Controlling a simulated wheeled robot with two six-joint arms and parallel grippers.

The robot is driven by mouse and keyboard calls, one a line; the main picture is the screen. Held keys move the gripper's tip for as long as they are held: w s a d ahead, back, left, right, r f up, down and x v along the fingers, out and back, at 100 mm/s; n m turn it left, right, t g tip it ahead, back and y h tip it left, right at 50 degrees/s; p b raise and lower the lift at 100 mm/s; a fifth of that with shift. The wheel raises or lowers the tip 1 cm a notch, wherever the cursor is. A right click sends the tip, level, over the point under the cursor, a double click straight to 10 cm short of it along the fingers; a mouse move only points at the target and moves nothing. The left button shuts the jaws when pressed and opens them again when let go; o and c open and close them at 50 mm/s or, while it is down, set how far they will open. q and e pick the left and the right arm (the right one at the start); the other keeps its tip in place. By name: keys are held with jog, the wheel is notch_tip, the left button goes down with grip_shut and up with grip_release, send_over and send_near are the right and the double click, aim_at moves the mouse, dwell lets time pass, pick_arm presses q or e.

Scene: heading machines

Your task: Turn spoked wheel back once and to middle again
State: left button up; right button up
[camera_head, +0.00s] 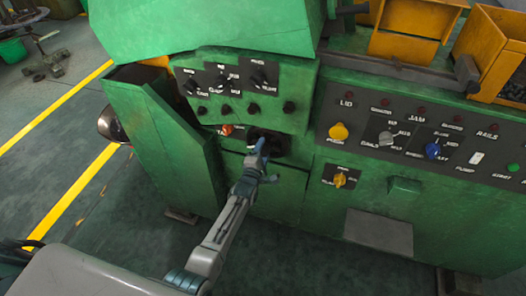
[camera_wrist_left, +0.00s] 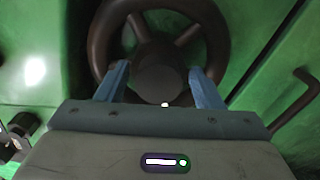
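The spoked wheel (camera_wrist_left: 221,40) is a dark brown ring with spokes and a round hub (camera_wrist_left: 160,78), at the top middle of the left wrist view. In the head view the wheel (camera_head: 277,146) is a dark shape on the green machine front, partly hidden by my gripper. My left gripper (camera_head: 262,150) is in front of it. In the left wrist view its two blue fingers (camera_wrist_left: 160,82) stand apart on either side of the hub. I cannot tell whether they touch it. My right gripper is not in view.
The green machine front carries black knobs (camera_head: 226,109), an orange-red button (camera_head: 227,130), a yellow knob (camera_head: 338,132) and a blue knob (camera_head: 433,151). A bent dark handle (camera_wrist_left: 297,100) is at the right of the wrist view. Yellow lines mark the open floor at left.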

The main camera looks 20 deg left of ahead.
pick_arm(q)
jog(key=s+b, duration=0.1)
jog(key=s, duration=0.9)
jog(key=shift+s+a, duration=0.2)
jog(key=shift+s, duration=0.2)
